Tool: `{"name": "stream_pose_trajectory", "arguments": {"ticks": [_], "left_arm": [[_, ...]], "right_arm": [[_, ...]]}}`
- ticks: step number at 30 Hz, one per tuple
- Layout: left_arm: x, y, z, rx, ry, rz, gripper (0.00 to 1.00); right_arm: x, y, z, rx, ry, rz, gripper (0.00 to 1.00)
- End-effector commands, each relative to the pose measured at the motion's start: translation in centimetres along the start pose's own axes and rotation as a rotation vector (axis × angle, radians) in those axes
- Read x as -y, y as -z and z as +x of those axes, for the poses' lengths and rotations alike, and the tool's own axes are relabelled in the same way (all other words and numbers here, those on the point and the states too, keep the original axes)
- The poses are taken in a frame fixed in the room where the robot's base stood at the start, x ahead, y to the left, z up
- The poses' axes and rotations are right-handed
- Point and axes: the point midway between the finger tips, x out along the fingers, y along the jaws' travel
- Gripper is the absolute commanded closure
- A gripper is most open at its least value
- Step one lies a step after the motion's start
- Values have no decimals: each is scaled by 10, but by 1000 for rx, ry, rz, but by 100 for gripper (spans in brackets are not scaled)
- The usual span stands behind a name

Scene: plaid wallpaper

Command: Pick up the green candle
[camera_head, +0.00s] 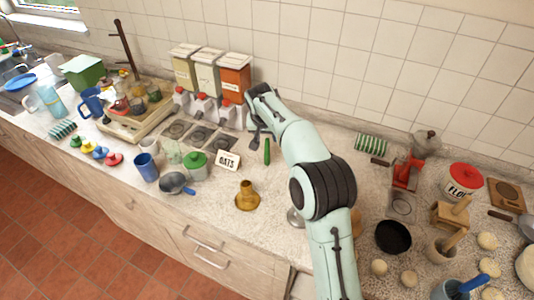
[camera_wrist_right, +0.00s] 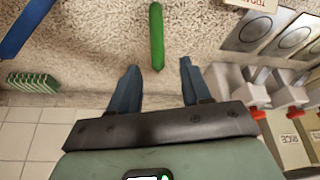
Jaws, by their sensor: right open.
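In the right wrist view the candle (camera_wrist_right: 156,35) runs from the top edge down the middle. Its lower end appears between my two fingertips, with clear gaps on both sides. My right gripper (camera_head: 256,138) points down beside the candle, just left of it in the head view. In its wrist view the right gripper (camera_wrist_right: 159,68) is open and empty. I cannot tell its height above the counter. My left gripper is not in view.
A brass candle holder (camera_head: 247,198) stands in front of the candle. Dispensers (camera_head: 235,76) stand behind, near the tiled wall. A striped green thing (camera_head: 371,145) lies to the right.

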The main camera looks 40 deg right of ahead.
Motion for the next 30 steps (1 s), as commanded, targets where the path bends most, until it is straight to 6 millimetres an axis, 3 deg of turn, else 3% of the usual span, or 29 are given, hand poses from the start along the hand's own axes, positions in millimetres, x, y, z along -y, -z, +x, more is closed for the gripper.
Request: {"name": "stream_pose_trajectory", "arguments": {"ticks": [7,17,18,22,30], "left_arm": [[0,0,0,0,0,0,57],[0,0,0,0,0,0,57],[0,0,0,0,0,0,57],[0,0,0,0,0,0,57],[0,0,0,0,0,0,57]], "right_arm": [[0,-5,38,2,-3,-1,52],[0,-4,46,0,0,0,52],[0,-4,46,0,0,0,59],[0,-4,46,0,0,0,100],[0,-4,46,0,-1,0,100]]}}
